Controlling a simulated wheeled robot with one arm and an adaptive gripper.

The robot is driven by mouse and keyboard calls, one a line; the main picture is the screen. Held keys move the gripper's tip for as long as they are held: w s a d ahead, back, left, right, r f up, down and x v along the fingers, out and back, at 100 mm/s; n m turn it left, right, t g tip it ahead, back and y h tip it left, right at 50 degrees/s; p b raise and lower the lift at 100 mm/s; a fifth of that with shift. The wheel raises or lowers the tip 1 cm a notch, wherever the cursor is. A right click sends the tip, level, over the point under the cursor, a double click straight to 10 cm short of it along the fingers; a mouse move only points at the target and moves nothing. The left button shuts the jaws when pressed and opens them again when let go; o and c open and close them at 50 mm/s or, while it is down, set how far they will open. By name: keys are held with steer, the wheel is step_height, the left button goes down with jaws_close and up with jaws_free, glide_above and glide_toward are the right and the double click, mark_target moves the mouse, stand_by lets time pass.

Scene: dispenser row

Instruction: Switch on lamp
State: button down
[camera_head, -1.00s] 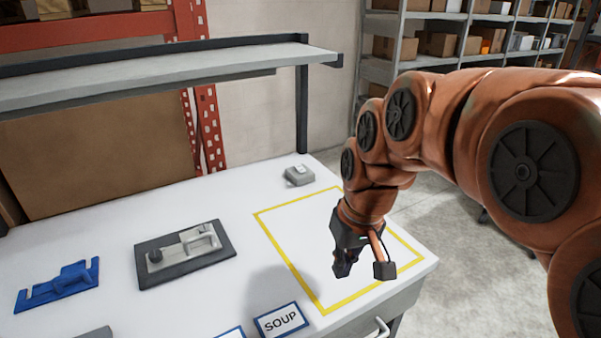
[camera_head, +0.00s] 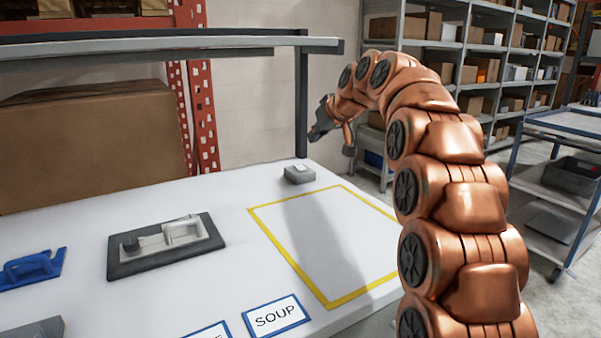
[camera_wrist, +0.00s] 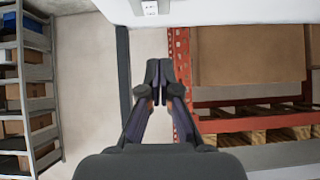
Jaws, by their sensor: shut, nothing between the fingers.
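A small grey box with a pale rocker-like top (camera_head: 299,174) sits at the back right of the white table, behind the yellow outline; it looks like a switch box. It also shows at the top edge of the wrist view (camera_wrist: 150,8). I see no lamp that I can name for sure, and no lit lamp. My gripper (camera_head: 316,134) is raised above and slightly behind the grey box, apart from it, beside the shelf post. In the wrist view my gripper (camera_wrist: 156,70) has its fingertips together with nothing between them.
A dark plate with a grey latch-like fixture (camera_head: 166,244) and a blue holder (camera_head: 33,268) lie on the left of the table. A SOUP card (camera_head: 276,317) lies at the front. A shelf (camera_head: 150,50) overhangs the back. The yellow-outlined area (camera_head: 290,263) is empty.

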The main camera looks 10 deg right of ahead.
steer(key=shift+w+d+r+t+b, duration=0.15)
steer(key=shift+w+d+b, duration=0.1)
steer(key=shift+w, duration=0.3)
steer(key=shift+w+d+f+t+b, duration=0.1)
steer(key=shift+w+d+t, duration=0.1)
steer(key=shift+w, duration=0.3)
glide_above(301, 166)
steer(key=shift+s+f, duration=0.15)
steer(key=shift+f, duration=1.35)
steer(key=shift+s+f, duration=0.15)
steer(key=shift+f, duration=1.3)
steer(key=shift+w+a+f+b, duration=0.15)
steer(key=shift+f+b, duration=0.1)
steer(key=shift+f, duration=0.8)
steer(key=shift+w+d+f+b, duration=0.1)
steer(key=shift+f+b, duration=0.15)
steer(key=shift+f, duration=0.75)
